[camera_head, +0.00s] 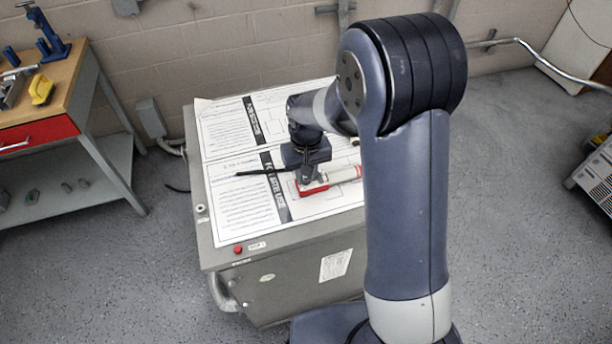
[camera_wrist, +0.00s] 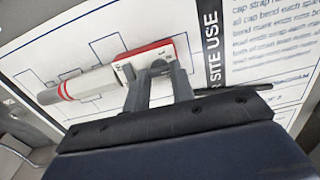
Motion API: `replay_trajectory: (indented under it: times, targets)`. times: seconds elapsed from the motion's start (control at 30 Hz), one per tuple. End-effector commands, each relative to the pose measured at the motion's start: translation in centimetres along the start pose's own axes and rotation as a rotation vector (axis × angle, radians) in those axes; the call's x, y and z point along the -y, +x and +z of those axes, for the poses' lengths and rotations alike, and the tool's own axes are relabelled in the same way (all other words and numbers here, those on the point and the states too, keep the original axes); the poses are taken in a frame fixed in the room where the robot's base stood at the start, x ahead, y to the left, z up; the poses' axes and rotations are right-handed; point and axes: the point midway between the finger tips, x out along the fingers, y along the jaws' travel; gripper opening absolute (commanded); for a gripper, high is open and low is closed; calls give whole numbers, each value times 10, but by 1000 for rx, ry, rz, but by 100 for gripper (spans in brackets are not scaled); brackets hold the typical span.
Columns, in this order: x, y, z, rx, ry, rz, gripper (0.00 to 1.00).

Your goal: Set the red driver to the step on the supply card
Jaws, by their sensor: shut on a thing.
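The red driver (camera_head: 345,174) lies on the printed sheets on top of a grey cabinet. It has a pale grey barrel with a red band and a red and white block at one end. In the wrist view the barrel (camera_wrist: 90,84) points left, and small dark marks show on the block, too small to read. My gripper (camera_head: 309,184) is over the block end, its fingers (camera_wrist: 158,74) shut on the driver there. The front sheet (camera_head: 240,195) and back sheet (camera_head: 225,128) carry text and diagrams. I cannot tell which is the supply card, nor read any step.
A thin black rod (camera_head: 262,172) lies on the front sheet beside my gripper. The grey cabinet (camera_head: 285,238) has a red button (camera_head: 238,249) at its front edge. A workbench (camera_head: 72,70) with tools stands left. Open floor lies around the cabinet.

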Motion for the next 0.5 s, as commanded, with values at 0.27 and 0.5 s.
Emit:
replay_trajectory:
  times: [0.27, 0.5]
  targets:
    - [0, 1, 0, -2, 243, -8, 0]
    - [0, 0, 0, -1, 395, -13, 0]
